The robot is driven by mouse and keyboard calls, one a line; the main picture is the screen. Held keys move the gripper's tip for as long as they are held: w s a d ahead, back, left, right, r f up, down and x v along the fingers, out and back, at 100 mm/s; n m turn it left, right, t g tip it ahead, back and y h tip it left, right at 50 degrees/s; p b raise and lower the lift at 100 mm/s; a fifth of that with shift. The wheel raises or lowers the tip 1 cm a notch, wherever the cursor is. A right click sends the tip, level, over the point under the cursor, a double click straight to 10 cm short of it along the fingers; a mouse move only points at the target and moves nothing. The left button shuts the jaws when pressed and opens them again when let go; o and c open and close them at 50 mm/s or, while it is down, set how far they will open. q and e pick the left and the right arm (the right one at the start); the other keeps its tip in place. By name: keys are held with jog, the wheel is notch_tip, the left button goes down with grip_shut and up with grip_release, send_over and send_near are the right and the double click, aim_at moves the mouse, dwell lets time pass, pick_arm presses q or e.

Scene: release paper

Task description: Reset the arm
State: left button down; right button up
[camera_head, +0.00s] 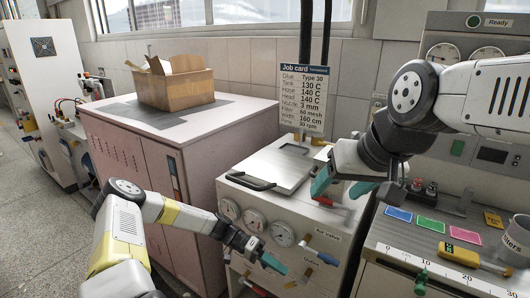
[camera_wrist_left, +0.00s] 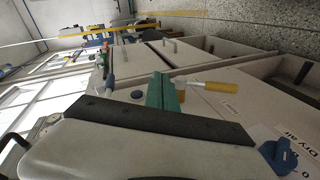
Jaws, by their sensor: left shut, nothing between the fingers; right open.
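My left gripper (camera_head: 272,263) hangs low in front of the machine's gauge panel, its teal fingertips together and empty. The closed fingers also show in the left wrist view (camera_wrist_left: 166,93). My left arm (camera_head: 160,212) reaches in from the lower left. My right arm (camera_head: 470,95) comes in from the upper right, bent downward.
The machine has a grey lid (camera_head: 270,167), gauges (camera_head: 283,234) and a blue-handled valve (camera_head: 322,255). A job card (camera_head: 304,95) stands behind it. A cardboard box (camera_head: 175,85) sits on the pink cabinet (camera_head: 120,150). Coloured cards (camera_head: 431,224) and a mug (camera_head: 517,240) are at right.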

pick_arm(q)
jog(key=a+r+n+t+y, duration=0.1)
jog(key=a+r+t+y, duration=0.1)
jog(key=a+r+y, duration=0.65)
jog(key=a+r+n+t+y, duration=0.1)
jog(key=a+r+n+t, duration=0.3)
jog(key=r, duration=1)
jog(key=s+a+r+n+t, duration=0.1)
jog(key=s+a+r+t, duration=0.2)
jog(key=s+r, duration=0.4)
jog(key=s+a+r+n+t, duration=0.2)
jog(key=s+a+r+t, duration=0.1)
jog(key=s+r, duration=0.5)
notch_tip(320, 180, up, 4)
jog(key=shift+a+f+n+t+y, duration=0.1)
jog(key=shift+a+n+t+y, duration=0.2)
jog(key=shift+a+t+y, duration=0.15)
